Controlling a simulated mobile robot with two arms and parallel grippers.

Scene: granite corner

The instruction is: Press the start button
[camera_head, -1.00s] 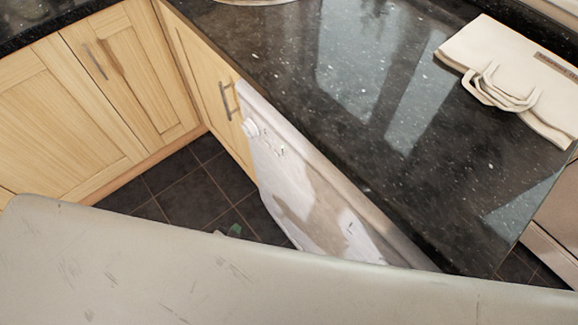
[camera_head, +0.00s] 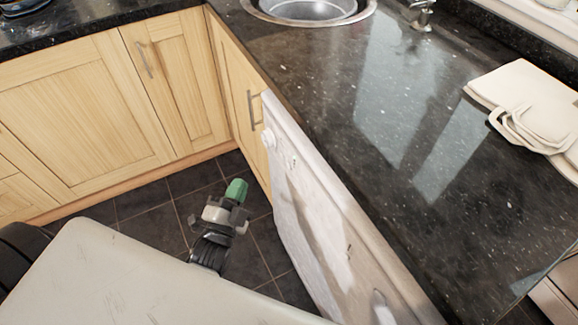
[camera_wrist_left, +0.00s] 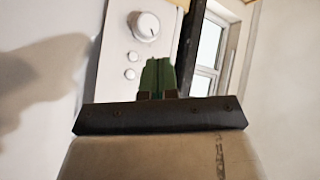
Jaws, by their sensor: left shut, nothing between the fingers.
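A white appliance (camera_head: 310,210) with a worn front stands under the counter. Its round knob (camera_head: 268,139) and small round buttons show on the panel near its top left corner. In the left wrist view the knob (camera_wrist_left: 146,25) sits above two small round buttons (camera_wrist_left: 130,65), which carry no readable label. My left gripper (camera_head: 237,189) has green fingertips and is shut and empty. It is over the floor to the left of the appliance, apart from the panel in the head view. In the wrist view its tips (camera_wrist_left: 158,75) appear just right of the buttons. My right gripper is not in view.
A black granite counter (camera_head: 350,90) runs above the appliance, with a sink (camera_head: 310,8) and tap (camera_head: 422,15) at the back. A folded cream bag (camera_head: 535,110) lies on the right. Wooden cabinets (camera_head: 80,100) stand left.

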